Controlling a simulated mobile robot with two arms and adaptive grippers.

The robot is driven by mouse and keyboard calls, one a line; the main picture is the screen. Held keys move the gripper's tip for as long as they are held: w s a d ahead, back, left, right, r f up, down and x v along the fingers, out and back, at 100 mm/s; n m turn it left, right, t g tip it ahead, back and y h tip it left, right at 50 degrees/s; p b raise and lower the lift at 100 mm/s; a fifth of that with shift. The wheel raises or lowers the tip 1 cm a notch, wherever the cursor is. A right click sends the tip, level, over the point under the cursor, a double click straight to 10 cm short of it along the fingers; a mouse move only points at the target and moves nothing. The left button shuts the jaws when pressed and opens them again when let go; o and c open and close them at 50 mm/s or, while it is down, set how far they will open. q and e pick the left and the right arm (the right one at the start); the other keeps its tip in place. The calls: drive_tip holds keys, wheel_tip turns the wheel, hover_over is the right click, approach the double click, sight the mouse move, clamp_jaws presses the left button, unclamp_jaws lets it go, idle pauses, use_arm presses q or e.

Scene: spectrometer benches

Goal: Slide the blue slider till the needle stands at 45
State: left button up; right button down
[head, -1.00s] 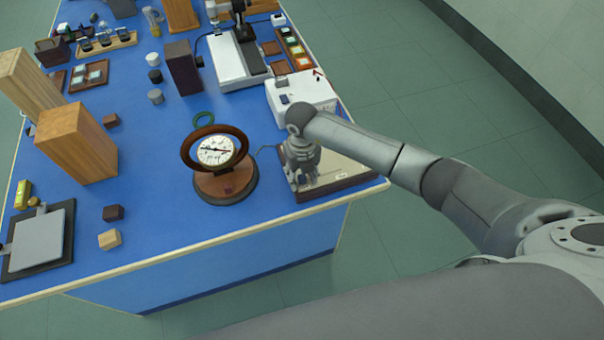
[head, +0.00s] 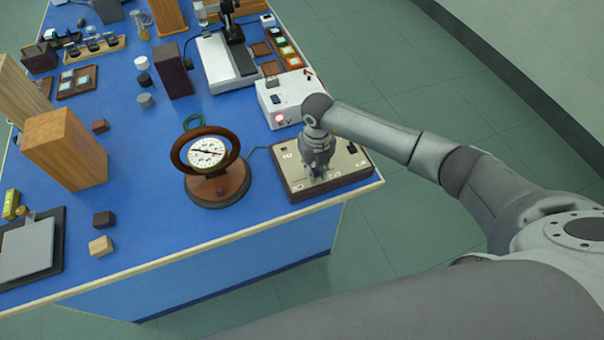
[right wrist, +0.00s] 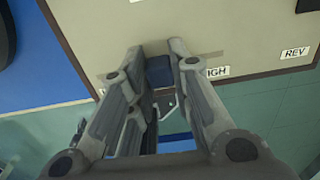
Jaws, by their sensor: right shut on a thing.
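The dial (head: 207,153) has a white face and a dark needle inside a tilted wooden ring on a round wooden base. Its numbers are too small to read. Left of my right arm's hand, the dial connects by a cable to a cream-topped control panel (head: 294,178). My right gripper (head: 318,178) points down onto this panel. In the right wrist view, the gripper (right wrist: 162,62) is shut on the dark blue slider (right wrist: 160,75), beside a partly hidden label ending in "IGH". The slider is hidden in the head view. My left gripper is not in view.
A white box (head: 270,97) with a lit red lamp stands behind the panel. A black switch (head: 352,148) sits at the panel's right. A "REV" label (right wrist: 295,52) shows in the wrist view. Wooden blocks (head: 65,150) stand left. Blue bench is clear before the dial.

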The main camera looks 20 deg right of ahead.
sight(315, 170)
drive_tip(key=shift+a, duration=0.15)
drive_tip(key=c, duration=1.8)
unclamp_jaws()
drive_tip(key=shift+a, duration=0.1)
drive_tip(key=o, duration=0.5)
drive_tip(key=shift+r, duration=0.1)
wheel_tip(315, 170, up, 12)
drive_tip(key=shift+f, duration=0.1)
